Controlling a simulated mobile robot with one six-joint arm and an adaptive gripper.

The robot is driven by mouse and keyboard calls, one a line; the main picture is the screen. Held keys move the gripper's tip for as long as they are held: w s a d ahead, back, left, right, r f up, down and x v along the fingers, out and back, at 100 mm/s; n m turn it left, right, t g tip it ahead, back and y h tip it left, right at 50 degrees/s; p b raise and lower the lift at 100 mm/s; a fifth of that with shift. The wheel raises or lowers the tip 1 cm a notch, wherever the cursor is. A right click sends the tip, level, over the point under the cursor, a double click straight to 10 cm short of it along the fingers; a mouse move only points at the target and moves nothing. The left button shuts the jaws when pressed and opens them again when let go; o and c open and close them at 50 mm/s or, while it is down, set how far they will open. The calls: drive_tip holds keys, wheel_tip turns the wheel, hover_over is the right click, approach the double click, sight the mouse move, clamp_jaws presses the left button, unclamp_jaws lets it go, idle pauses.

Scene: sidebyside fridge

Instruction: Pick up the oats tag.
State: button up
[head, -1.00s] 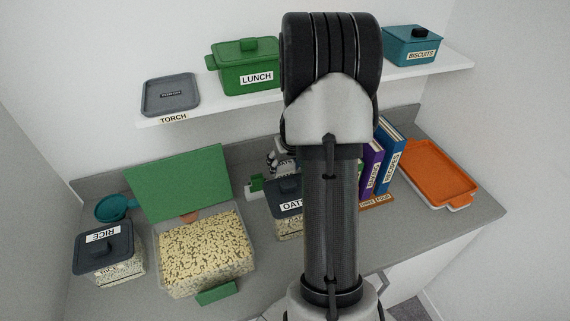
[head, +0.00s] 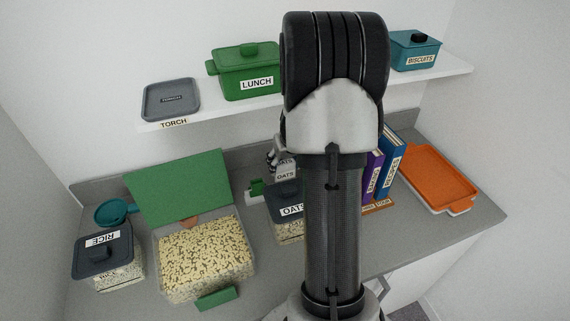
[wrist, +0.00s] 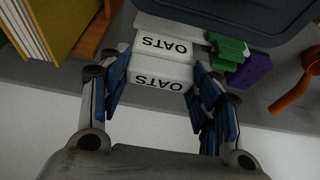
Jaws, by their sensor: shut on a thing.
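The oats tag is a white piece with black OATS lettering on two faces. In the wrist view the oats tag (wrist: 158,76) sits between the blue-padded fingers of my gripper (wrist: 161,66), which is shut on it. In the head view the oats tag (head: 285,173) shows just behind the dark-lidded oats container (head: 287,230), close to my gripper (head: 273,157). My arm hides much of the gripper there. I cannot tell whether the tag touches the counter.
Green (wrist: 230,48) and purple (wrist: 250,72) pieces lie right of the tag in the wrist view. Books (head: 391,157) stand right of my arm. The rice container (head: 103,260), the open pasta-like tub (head: 205,292) and an orange tray (head: 440,172) stand on the counter. A shelf (head: 300,96) runs above.

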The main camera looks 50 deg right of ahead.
drive_tip(key=shift+r, duration=0.1)
drive_tip(key=shift+r+p, duration=1.3)
drive_tip(key=shift+r, duration=0.6)
